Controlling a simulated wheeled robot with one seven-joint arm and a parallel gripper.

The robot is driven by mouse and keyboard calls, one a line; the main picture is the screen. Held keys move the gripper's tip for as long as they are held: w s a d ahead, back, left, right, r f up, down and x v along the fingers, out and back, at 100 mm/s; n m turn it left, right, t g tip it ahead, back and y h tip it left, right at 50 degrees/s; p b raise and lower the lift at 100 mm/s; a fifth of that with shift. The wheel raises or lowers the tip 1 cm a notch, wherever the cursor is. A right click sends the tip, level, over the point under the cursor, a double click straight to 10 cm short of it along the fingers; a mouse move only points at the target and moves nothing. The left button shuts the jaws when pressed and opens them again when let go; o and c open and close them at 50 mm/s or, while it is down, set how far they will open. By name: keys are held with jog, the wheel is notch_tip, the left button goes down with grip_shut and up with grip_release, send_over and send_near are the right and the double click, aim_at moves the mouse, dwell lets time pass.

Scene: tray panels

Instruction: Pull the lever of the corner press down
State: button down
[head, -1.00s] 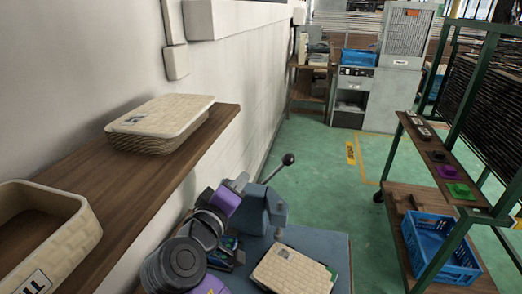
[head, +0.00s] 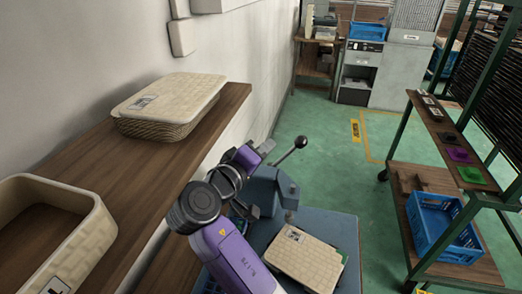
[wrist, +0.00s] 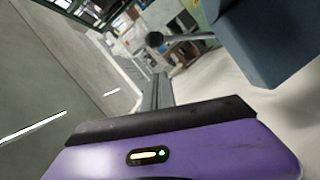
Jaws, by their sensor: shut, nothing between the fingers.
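The corner press (head: 284,188) is a blue-grey block on a blue-grey bench. Its lever (head: 301,142), a thin rod with a dark ball knob, slopes up to the right from the press top. My gripper (head: 266,146) is shut and empty, just left of the knob and above the press body. In the wrist view my shut fingers (wrist: 157,92) point toward the lever knob (wrist: 154,40), and the press (wrist: 265,40) fills the upper right. A gap shows between fingers and lever; I see no contact.
A tan woven panel (head: 303,258) lies on the bench right of my arm. A wooden shelf (head: 150,180) with tan baskets runs along the left wall. A green rack (head: 405,128) with a blue crate (head: 432,243) stands right. Green floor between is clear.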

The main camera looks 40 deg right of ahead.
aim_at(285, 155)
jog(key=d+f+p, duration=0.2)
jog(key=d, duration=0.5)
jog(key=shift+w+d+f, duration=0.2)
jog(key=shift+d, duration=0.2)
